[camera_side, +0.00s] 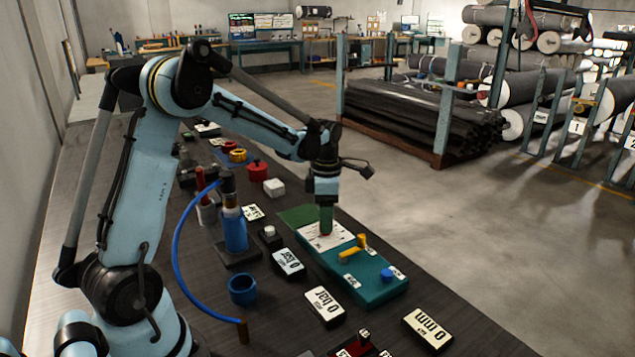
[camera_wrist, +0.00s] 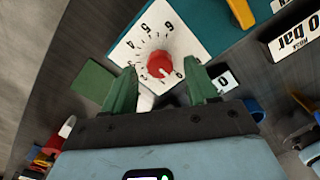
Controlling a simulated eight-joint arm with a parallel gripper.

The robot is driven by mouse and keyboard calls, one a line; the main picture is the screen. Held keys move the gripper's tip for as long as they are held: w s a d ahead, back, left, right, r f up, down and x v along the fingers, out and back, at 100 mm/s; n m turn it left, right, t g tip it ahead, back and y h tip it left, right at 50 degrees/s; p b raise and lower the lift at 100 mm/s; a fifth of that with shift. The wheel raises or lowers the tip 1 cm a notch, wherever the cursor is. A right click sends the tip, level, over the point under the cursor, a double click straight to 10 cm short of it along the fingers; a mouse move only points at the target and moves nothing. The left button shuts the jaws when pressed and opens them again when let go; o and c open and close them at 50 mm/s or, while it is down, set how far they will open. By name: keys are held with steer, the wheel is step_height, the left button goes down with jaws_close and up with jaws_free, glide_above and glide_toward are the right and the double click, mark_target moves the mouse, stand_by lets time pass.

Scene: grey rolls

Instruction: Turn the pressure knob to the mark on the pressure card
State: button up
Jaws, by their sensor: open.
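The red knob (camera_wrist: 160,64) sits on a white dial plate (camera_wrist: 183,42) with black numbers in the wrist view. A small pale mark shows on the knob's lower right edge. In the side view the dial plate (camera_side: 312,231) lies at the far end of the teal box (camera_side: 375,290), and the knob is mostly hidden by my fingers. My gripper (camera_side: 326,229) points down over the dial. Its green fingers are open, one on each side of the knob; I cannot tell whether they touch it. I cannot identify the pressure card with certainty; a plain green square (camera_wrist: 93,80) lies beside the dial.
Yellow handle (camera_side: 351,254) and blue knob (camera_side: 387,274) stand on the teal box. "0 bar" signs (camera_side: 288,262) (camera_side: 324,306) and a "0 mm" sign (camera_side: 428,328) lie around it. A blue cylinder (camera_side: 235,232) with a hose and a blue ring (camera_side: 242,289) stand to the left.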

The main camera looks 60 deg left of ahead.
steer(key=shift+f, duration=0.75)
steer(key=shift+c, duration=0.3)
steer(key=c, duration=1)
